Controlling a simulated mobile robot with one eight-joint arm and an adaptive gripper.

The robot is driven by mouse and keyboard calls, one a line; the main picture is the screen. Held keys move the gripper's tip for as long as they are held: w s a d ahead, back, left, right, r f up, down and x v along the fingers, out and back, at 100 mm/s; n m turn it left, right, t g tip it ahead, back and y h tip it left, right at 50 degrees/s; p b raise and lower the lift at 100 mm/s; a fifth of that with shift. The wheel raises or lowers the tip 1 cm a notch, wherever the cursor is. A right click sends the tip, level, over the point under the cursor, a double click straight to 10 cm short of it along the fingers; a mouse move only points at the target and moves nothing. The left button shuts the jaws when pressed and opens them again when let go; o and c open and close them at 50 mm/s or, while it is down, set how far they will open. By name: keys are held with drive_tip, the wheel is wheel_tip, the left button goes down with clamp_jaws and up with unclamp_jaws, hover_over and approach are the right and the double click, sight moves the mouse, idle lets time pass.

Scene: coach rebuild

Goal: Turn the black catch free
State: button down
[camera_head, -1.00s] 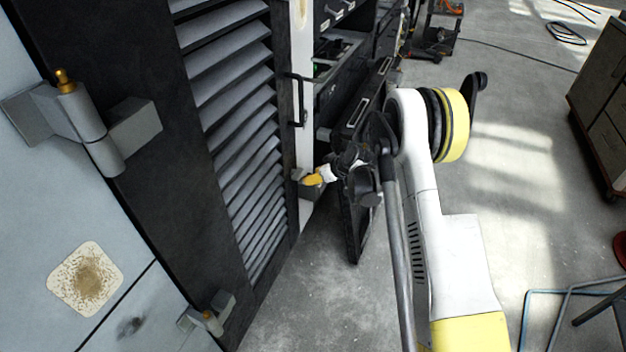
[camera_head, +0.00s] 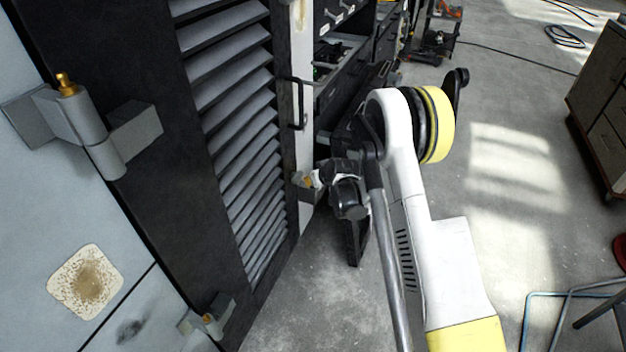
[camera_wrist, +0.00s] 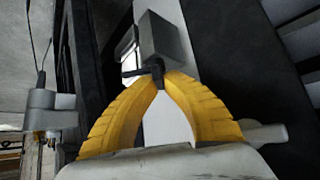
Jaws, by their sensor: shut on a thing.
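The black catch (camera_wrist: 157,67) shows in the wrist view as a small dark piece with a thin arm pointing left, below a grey block (camera_wrist: 162,38). My gripper (camera_wrist: 160,80) has two yellow ribbed fingers whose tips meet on the catch. In the head view, my gripper (camera_head: 309,181) is at the edge of the louvred black door (camera_head: 232,130), beside the pale post. The catch itself cannot be made out there; my wrist and fingers cover that spot.
A black bar handle (camera_head: 299,104) stands out from the door edge just above my gripper. Dark open drawers (camera_head: 335,62) lie behind my wrist. A grey cabinet (camera_head: 602,100) stands far right. The concrete floor between is mostly clear.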

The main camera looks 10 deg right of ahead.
drive_tip(key=shift+m+h, duration=0.3)
drive_tip(key=shift+m, duration=0.1)
drive_tip(key=c, duration=1.5)
unclamp_jaws()
